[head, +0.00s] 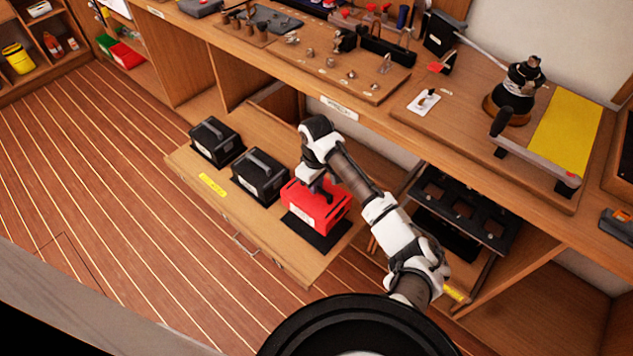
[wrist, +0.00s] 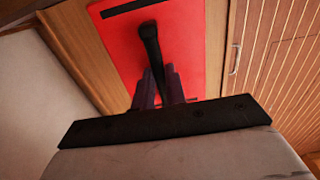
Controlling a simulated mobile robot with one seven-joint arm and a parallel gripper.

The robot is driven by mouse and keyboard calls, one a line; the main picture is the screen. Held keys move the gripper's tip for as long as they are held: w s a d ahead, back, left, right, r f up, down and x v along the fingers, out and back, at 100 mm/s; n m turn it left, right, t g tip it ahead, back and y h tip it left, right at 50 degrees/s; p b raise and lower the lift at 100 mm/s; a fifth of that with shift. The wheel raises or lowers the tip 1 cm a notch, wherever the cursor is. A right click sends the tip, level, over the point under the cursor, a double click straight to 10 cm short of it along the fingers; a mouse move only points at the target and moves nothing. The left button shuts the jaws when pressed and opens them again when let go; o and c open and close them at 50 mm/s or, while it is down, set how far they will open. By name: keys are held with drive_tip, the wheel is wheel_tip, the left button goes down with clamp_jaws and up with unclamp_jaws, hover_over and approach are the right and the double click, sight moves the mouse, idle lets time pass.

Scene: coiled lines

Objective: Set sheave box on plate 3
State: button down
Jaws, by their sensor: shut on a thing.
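A red box (head: 315,205) with a black top handle hangs in or rests under my gripper (head: 318,187) at the right end of a pulled-out drawer. It has a pale label on its front. The wrist view shows its red top (wrist: 185,45) and black handle (wrist: 151,50), with the fingers (wrist: 160,88) shut around the handle. A dark plate (head: 322,238) lies below the box and shows along its front and right. I cannot tell whether the box touches the plate or is just above it. No plate number is readable.
Two black boxes with handles, one in the middle (head: 260,178) and one at the left (head: 215,142), stand on the same wooden drawer (head: 225,205). A yellow label (head: 212,185) lies near its front. The workbench (head: 390,120) overhangs behind. A black rack (head: 462,208) stands to the right.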

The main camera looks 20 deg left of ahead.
sight(317, 195)
wheel_tip(317, 195, down, 8)
drive_tip(key=b, duration=0.5)
drive_tip(key=shift+f, duration=0.65)
drive_tip(key=c, duration=1.4)
unclamp_jaws()
drive_tip(key=shift+o, duration=0.2)
